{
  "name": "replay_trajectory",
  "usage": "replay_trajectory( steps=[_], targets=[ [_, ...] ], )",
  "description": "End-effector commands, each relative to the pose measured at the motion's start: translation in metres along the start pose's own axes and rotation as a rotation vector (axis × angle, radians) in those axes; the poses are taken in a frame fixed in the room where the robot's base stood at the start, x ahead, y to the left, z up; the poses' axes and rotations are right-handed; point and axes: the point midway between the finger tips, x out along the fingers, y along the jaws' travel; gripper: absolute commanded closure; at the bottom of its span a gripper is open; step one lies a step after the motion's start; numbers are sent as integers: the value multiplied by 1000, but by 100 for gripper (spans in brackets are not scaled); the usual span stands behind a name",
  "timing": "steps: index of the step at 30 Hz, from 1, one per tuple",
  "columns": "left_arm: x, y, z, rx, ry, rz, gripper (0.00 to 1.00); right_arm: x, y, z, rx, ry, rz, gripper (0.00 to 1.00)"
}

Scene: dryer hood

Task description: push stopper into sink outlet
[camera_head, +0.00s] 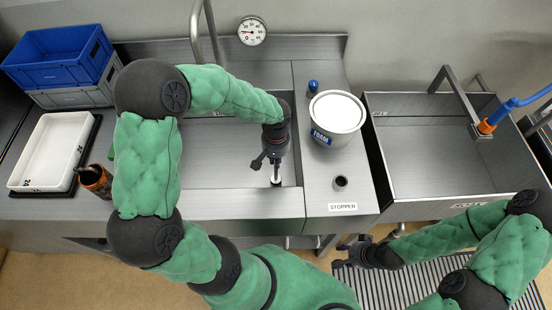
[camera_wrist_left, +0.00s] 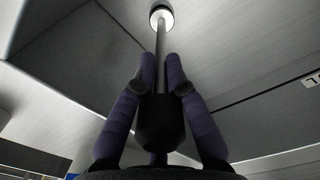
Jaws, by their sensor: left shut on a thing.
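My left gripper (camera_head: 268,163) reaches down into the left sink basin (camera_head: 225,174). It is shut on the stopper (camera_wrist_left: 161,46), a thin grey rod with a dark thicker body between the fingers in the left wrist view. The rod points away from the gripper and ends at a pale round ring with a dark middle (camera_wrist_left: 161,17). I cannot tell whether the rod's end sits in the outlet or above it. In the head view the rod's lower end (camera_head: 276,178) shows near the basin's front right. My right gripper (camera_head: 343,255) hangs low, in front of the counter, apart from the stopper.
A round holder (camera_head: 340,183) stands behind the STOPPER label (camera_head: 342,207). A foam tub (camera_head: 338,113) and a small blue-topped item (camera_head: 313,86) are near it. A second basin (camera_head: 430,155) lies right. Blue crate (camera_head: 60,55), white tray (camera_head: 48,150) and orange-dark cup (camera_head: 95,181) stand left.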

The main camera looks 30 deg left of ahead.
Motion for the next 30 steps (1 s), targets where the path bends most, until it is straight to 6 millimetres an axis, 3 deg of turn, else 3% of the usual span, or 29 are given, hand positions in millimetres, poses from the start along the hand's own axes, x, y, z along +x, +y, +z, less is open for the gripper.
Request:
replay_trajectory(
  steps=[15, 16, 18, 30],
  targets=[
    [12, 0, 0, 0, -1, 0, 100, 10, 4, 0, 0, 0, 0, 60],
    [12, 0, 0, 0, -1, 0, 81, 9, 3, 0, 0, 0, 0, 60],
    [11, 0, 0, 0, -1, 0, 61, 9, 3, 0, 0, 0, 0, 60],
    [8, 0, 0, 0, 1, 0, 59, 9, 3, 0, 0, 0, 0, 60]
  ],
)
